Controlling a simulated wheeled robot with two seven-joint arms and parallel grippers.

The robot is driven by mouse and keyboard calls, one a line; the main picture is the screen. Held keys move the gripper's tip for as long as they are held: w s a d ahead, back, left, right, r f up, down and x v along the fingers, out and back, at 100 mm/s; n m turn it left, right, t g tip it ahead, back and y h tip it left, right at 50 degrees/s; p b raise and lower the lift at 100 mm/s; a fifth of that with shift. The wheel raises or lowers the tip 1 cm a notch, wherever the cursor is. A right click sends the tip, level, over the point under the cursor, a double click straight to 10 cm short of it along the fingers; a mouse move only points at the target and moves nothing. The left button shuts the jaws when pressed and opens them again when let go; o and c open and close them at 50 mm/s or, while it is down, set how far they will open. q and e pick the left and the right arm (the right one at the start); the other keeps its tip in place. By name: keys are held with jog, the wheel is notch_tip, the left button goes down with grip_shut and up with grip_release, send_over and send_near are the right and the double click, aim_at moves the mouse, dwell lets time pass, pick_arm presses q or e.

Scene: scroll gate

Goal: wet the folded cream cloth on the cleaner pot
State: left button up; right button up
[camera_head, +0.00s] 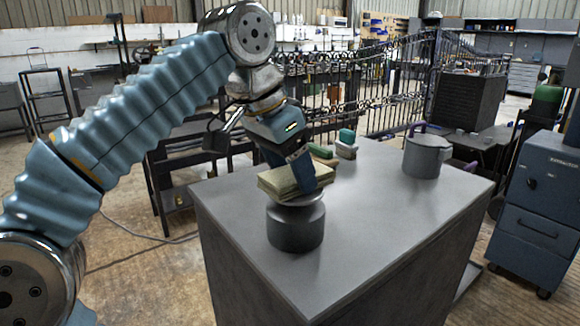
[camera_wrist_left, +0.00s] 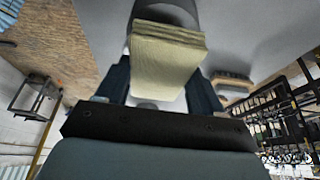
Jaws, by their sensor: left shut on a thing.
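The folded cream cloth (camera_head: 290,181) is a thick layered pad at the top of the grey cleaner pot (camera_head: 295,227). My left gripper (camera_head: 305,172) comes down from above and is shut on the cloth. In the left wrist view the cloth (camera_wrist_left: 168,58) sits between the two dark fingers, and the pot's rim (camera_wrist_left: 166,12) shows beyond it. The cloth overlaps the pot's top; whether it presses on it cannot be told. The pot's inside is hidden. My right gripper is in neither view.
The pot stands on a grey workbench (camera_head: 390,230). A grey lidded pot (camera_head: 426,155) stands at the back right. A green-topped brush or block (camera_head: 346,142) and a low wooden-topped item (camera_head: 322,153) lie behind the gripper. The bench's front right is clear. An ornate iron gate (camera_head: 370,90) stands behind.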

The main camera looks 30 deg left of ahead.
aim_at(291, 174)
pick_arm(q)
jog(key=shift+f+b, duration=0.65)
jog(key=shift+f, duration=0.2)
dwell(0.6)
dwell(0.5)
notch_tip(291, 174, up, 3)
jog(key=p, duration=0.3)
jog(key=shift+r, duration=2.05)
